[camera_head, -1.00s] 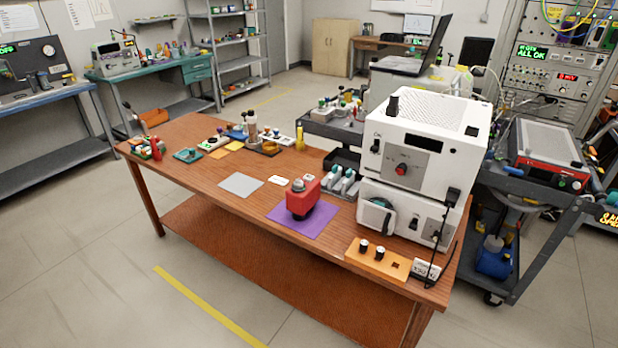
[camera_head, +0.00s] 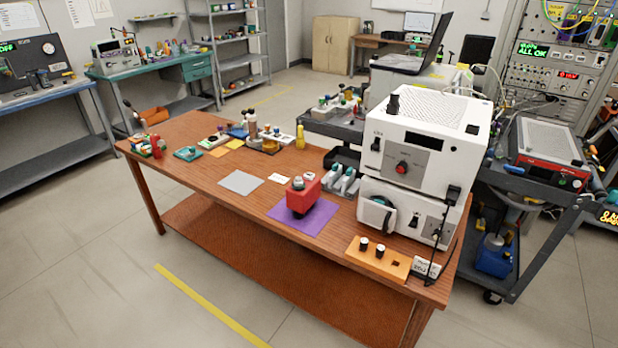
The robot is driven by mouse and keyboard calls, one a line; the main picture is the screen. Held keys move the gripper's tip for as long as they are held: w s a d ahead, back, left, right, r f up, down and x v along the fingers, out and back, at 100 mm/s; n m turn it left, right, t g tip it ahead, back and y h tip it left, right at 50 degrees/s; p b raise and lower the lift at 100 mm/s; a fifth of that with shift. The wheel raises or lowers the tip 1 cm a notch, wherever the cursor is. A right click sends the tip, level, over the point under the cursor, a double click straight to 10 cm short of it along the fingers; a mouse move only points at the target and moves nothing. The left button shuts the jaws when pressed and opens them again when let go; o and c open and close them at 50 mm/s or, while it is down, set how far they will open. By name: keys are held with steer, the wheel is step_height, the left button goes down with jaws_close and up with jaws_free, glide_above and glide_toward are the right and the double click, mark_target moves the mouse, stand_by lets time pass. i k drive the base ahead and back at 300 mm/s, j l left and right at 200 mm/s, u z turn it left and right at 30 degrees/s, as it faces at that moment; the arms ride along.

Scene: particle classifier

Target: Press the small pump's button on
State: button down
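A small red device (camera_head: 304,195) with a grey round top stands on a purple mat (camera_head: 318,219) near the front edge of the wooden table. It looks like the small pump, but I cannot tell for certain. A small pale spot (camera_head: 310,177) shows on its upper right; I cannot make out whether it is the button. My gripper is not in view, and nothing touches the red device.
A large white instrument (camera_head: 424,142) stands right of the red device, with an orange board (camera_head: 367,262) bearing black knobs before it. Grey-teal holders (camera_head: 343,182) stand close behind. A grey mat (camera_head: 241,182) lies left. The wooden table (camera_head: 210,205) has bare room at its left front.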

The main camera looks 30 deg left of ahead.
mark_target(308, 176)
steer(key=i+j, duration=0.15)
steer(key=j, duration=0.3)
steer(key=i+j+u, duration=0.1)
steer(key=j, duration=0.3)
steer(key=i+j, duration=0.25)
steer(key=j, duration=0.15)
steer(key=i+j, duration=0.2)
steer(key=j, duration=0.25)
steer(key=i+j+u, duration=0.1)
steer(key=j, duration=0.3)
steer(key=i+j, duration=0.25)
steer(key=j, duration=0.15)
steer(key=i+j+u, duration=0.1)
steer(key=j, duration=0.3)
steer(key=i+j, duration=0.35)
